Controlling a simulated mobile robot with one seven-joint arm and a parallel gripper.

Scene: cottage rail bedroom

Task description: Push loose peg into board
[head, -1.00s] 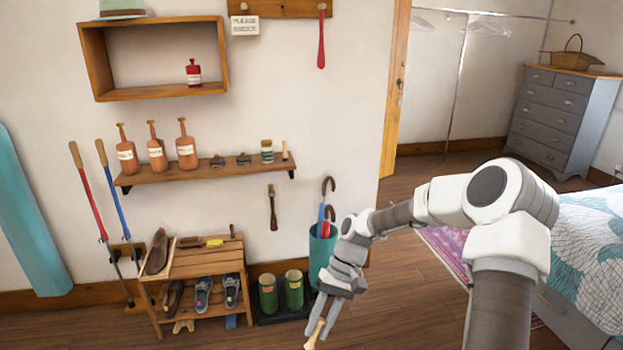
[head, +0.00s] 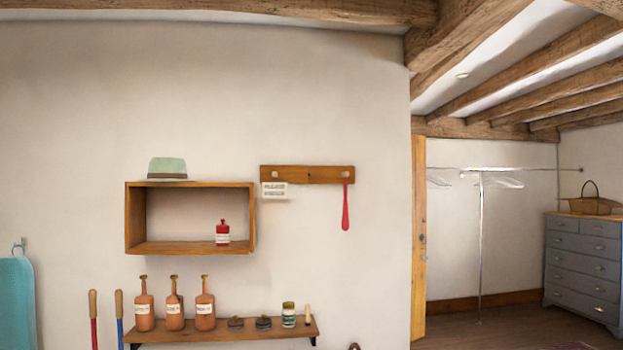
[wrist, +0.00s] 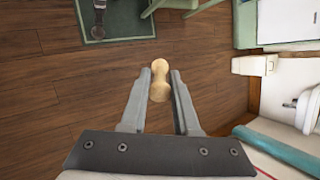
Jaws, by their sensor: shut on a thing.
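The board (head: 312,175) is a brown wooden rail fixed high on the white wall, right of the box shelf in the head view. A small sign (head: 275,190) hangs at its left end and a red long-handled thing (head: 346,205) hangs at its right end. Whether the board's middle has a hole is too small to tell. In the wrist view my gripper (wrist: 160,78) is shut on a pale wooden peg (wrist: 159,67) with a rounded, waisted end. The peg sticks out past the fingertips over the floor. My gripper is outside the head view.
A box shelf (head: 190,247) with a hat (head: 167,168) on top and a red bottle (head: 222,234) inside is left of the board. Below, a narrow shelf (head: 230,332) carries several bottles, tins and a brush.

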